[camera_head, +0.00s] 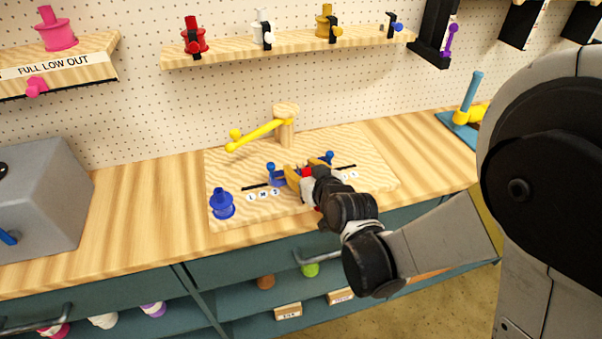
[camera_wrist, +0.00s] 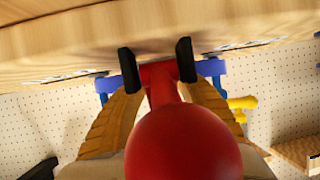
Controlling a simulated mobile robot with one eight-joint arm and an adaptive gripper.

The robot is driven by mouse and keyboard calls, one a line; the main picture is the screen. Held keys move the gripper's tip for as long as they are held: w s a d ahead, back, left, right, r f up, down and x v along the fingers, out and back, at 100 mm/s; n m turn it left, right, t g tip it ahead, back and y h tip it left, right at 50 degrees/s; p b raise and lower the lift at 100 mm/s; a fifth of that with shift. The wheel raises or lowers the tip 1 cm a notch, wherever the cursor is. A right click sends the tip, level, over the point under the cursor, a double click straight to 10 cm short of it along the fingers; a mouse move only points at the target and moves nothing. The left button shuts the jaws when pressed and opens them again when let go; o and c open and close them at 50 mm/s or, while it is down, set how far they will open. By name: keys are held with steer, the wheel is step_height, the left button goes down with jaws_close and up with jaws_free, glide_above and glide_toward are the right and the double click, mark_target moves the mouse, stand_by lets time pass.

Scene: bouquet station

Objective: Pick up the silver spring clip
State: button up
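I cannot make out a silver spring clip in either view. In the head view my gripper (camera_head: 300,178) reaches over the wooden board (camera_head: 235,170) on the bench, at the blue fixture (camera_head: 276,178). In the wrist view its black fingertips (camera_wrist: 158,68) lie against both sides of a red stem that ends in a large red ball (camera_wrist: 183,145). The gripper looks shut on this red-knobbed piece. The blue fixture shows behind the fingers in the wrist view (camera_wrist: 212,68). My fingers and the red ball hide what lies between and behind them.
A yellow lever (camera_head: 255,134) on a wooden post (camera_head: 286,120) stands behind my gripper. A blue spool (camera_head: 222,205) stands at the board's left front. A grey box (camera_head: 45,215) is at the far left. A shelf (camera_head: 285,46) above holds coloured spools.

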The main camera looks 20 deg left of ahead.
jaws_close()
steer(key=shift+r, duration=0.1)
